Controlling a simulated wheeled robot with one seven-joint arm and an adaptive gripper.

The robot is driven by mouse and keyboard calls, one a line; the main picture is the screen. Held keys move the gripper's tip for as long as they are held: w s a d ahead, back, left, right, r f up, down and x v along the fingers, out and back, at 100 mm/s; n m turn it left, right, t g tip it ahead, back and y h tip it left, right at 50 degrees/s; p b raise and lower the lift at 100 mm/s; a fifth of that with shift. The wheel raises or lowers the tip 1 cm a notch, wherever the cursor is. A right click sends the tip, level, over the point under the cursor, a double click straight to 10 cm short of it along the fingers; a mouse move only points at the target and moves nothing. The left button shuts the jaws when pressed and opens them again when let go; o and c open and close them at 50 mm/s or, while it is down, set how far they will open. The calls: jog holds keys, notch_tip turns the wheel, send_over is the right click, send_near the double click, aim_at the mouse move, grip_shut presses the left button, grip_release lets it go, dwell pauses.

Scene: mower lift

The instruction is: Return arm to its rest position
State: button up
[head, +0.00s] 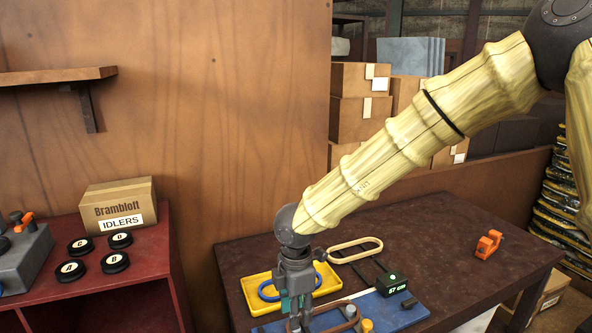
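My arm, in a pale yellow ribbed sleeve, reaches from the upper right down to the left in the head view. My gripper (296,318) points down over the dark brown table (440,233), near the front of the yellow tray (255,302) and the blue mat (392,318). Its fingers are small and partly cut off by the bottom edge, so I cannot tell whether they are open or shut, or whether they touch anything.
The yellow tray holds a blue loop (268,293). A red bench (150,262) at left holds a carton (119,203) and several black idlers.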

jog(key=s+d+f+n+t+h+b, duration=0.1)
jog(key=s+d+f+n+b, duration=0.1)
jog(key=d+f+n, duration=0.55)
jog(key=s+d+f+n+h+b, duration=0.1)
jog(key=s+d+f+n+h, duration=0.15)
jog(key=d+f+n, duration=0.75)
jog(key=s+d+f+n+t+b, duration=0.15)
jog(key=f+n, duration=0.45)
jog(key=f, duration=0.7)
jog(key=s+d+f+n+g+y+b, duration=0.1)
jog(key=s+d+f+n+b, duration=0.1)
jog(key=s+f+n, duration=0.6)
jog(key=s+d+f+n+g+y+b, duration=0.1)
jog(key=s+f+n, duration=0.7)
jog(key=s+n, duration=0.8)
jog(key=shift+d+f+n+y+b, duration=0.4)
jog(key=shift+y+b, duration=0.35)
jog(key=shift+b, duration=0.4)
